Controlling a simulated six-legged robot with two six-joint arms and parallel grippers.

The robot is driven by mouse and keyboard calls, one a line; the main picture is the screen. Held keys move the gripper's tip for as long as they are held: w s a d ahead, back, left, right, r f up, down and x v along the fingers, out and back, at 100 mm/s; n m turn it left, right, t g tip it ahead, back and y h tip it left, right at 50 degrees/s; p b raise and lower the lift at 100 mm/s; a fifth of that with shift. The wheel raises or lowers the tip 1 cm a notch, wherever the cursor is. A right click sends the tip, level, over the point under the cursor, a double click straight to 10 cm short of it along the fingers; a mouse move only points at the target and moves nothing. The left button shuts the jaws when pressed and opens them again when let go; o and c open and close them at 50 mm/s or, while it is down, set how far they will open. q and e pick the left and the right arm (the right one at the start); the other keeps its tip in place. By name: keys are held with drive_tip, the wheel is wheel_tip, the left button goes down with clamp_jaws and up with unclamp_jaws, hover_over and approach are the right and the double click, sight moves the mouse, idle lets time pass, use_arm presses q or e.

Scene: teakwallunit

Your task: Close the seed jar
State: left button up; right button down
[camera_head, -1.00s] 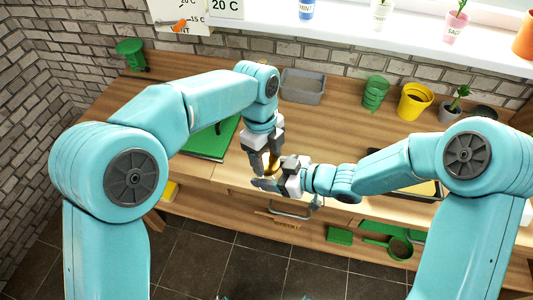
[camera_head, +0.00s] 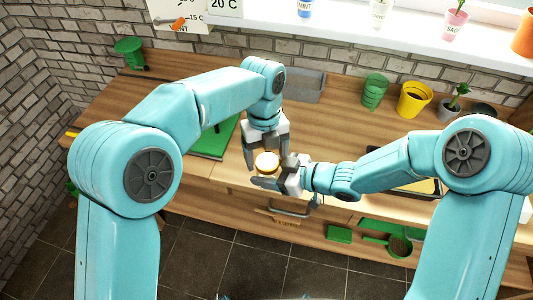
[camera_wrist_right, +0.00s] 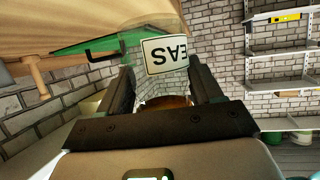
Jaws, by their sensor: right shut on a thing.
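The seed jar shows in the right wrist view as a clear, greenish glass body (camera_wrist_right: 124,92) with a white label (camera_wrist_right: 165,55) reading "EAS". My right gripper (camera_head: 276,172) is shut on it from the side, one finger on each side of the glass. The jar's body is mostly hidden in the head view, and I cannot tell how well the lid is seated.
A drawer handle (camera_head: 290,209) is below the front edge.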

use_arm(q)
drive_tip(key=shift+r, duration=2.25)
drive_tip(key=shift+c, duration=0.2)
